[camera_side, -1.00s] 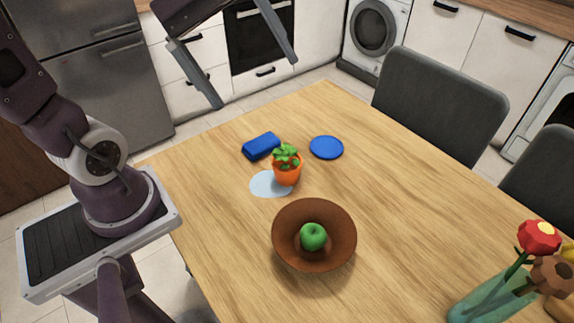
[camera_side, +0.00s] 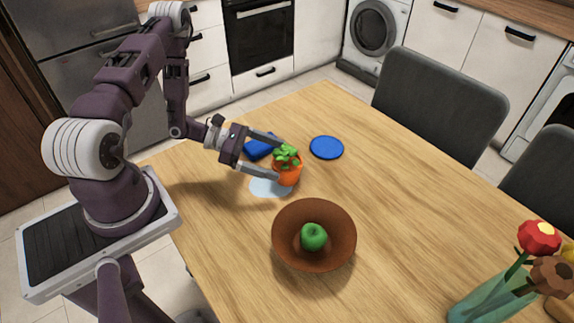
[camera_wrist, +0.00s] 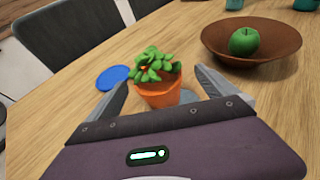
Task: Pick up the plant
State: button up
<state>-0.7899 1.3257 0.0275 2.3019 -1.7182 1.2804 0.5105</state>
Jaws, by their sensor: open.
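The plant (camera_side: 287,167) has green leaves in an orange pot and stands upright on the wooden table. In the wrist view, the plant (camera_wrist: 158,85) is straight ahead, with its pot between my fingers. My gripper (camera_side: 281,162) is low, coming in from the left, with one finger on each side of the pot. It also shows in the wrist view (camera_wrist: 160,86), open, with its fingers spread wider than the pot. I cannot tell whether either finger touches the pot.
A blue block (camera_side: 260,146) lies behind my gripper. A blue disc (camera_side: 326,147) lies right of the plant. A pale blue flat patch (camera_side: 268,187) is beside the pot. A brown bowl (camera_side: 290,257) with a green apple (camera_side: 313,237) stands in front. A flower vase (camera_side: 490,300) is at lower right.

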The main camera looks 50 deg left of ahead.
aim_at(298, 165)
jog(key=shift+w+d+f, duration=0.15)
jog(key=shift+d+f, duration=0.05)
jog(key=shift+f, duration=0.25)
jog(key=x, duration=0.6)
jog(key=shift+w, duration=0.5)
jog(key=shift+r, duration=0.1)
jog(key=shift+c, duration=0.5)
jog(key=c, duration=1.7)
